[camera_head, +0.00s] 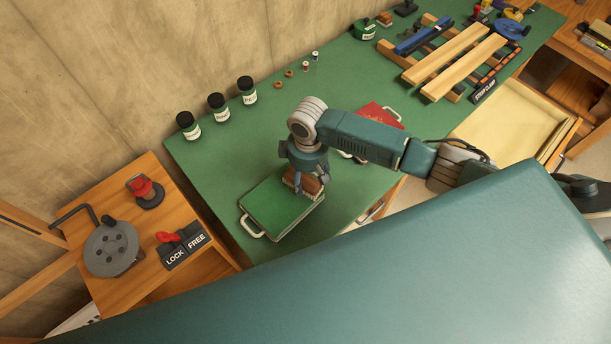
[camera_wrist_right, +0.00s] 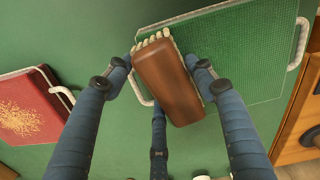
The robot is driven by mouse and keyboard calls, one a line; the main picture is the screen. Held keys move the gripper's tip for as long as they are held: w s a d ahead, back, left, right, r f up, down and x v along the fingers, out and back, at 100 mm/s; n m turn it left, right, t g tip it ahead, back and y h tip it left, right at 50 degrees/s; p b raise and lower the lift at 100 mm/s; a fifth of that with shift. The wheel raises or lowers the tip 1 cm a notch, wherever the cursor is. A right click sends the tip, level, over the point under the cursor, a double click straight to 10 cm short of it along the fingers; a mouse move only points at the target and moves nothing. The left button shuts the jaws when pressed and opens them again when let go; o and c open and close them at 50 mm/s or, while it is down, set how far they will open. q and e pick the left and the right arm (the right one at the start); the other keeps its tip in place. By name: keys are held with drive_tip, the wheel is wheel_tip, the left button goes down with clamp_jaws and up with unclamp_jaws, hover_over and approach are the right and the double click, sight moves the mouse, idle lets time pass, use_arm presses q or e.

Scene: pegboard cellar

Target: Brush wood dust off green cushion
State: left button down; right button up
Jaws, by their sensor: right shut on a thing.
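The green cushion (camera_head: 268,212), a flat square pad with pale handles, lies on the green bench top. It also shows in the right wrist view (camera_wrist_right: 250,50). My right gripper (camera_head: 304,180) is above its far right part, pointing down. It is shut on a brush (camera_wrist_right: 170,85) with a brown wooden back and pale bristles; the brush also shows in the head view (camera_head: 302,183). The bristles are over the cushion's edge area; I cannot tell if they touch. No dust shows on the visible green surface. My left gripper is not in view.
A red cushion (camera_wrist_right: 22,112) with yellowish dust lies nearby, partly behind my arm in the head view (camera_head: 380,115). Dark jars (camera_head: 218,105) line the wall side. Wooden slats (camera_head: 445,60) lie at the back. A side table (camera_head: 130,285) carries a reel and LOCK/FREE switch.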

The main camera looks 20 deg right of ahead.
sight(287, 202)
drive_tip(key=shift+s+a, duration=0.3)
drive_tip(key=shift+a, duration=0.5)
drive_tip(key=shift+s+a, duration=0.3)
drive_tip(key=shift+a, duration=0.5)
drive_tip(key=shift+s+a+f, duration=0.1)
drive_tip(key=shift+s+a, duration=0.25)
drive_tip(key=shift+a, duration=0.35)
drive_tip(key=shift+s+a+f, duration=0.1)
drive_tip(key=shift+s+a, duration=0.25)
drive_tip(key=shift+a, duration=0.35)
drive_tip(key=shift+s+a, duration=0.35)
drive_tip(key=shift+a, duration=0.35)
drive_tip(key=shift+s+a+r, duration=0.1)
drive_tip(key=shift+s+a, duration=0.25)
drive_tip(key=shift+a, duration=0.55)
drive_tip(key=shift+s+a+r, duration=0.1)
drive_tip(key=shift+s+a, duration=0.25)
drive_tip(key=shift+a, duration=0.55)
drive_tip(key=shift+s+a, duration=0.35)
drive_tip(key=shift+a, duration=0.55)
drive_tip(key=shift+w+d+r, duration=0.1)
drive_tip(key=shift+r, duration=2.9)
drive_tip(key=shift+r, duration=1.5)
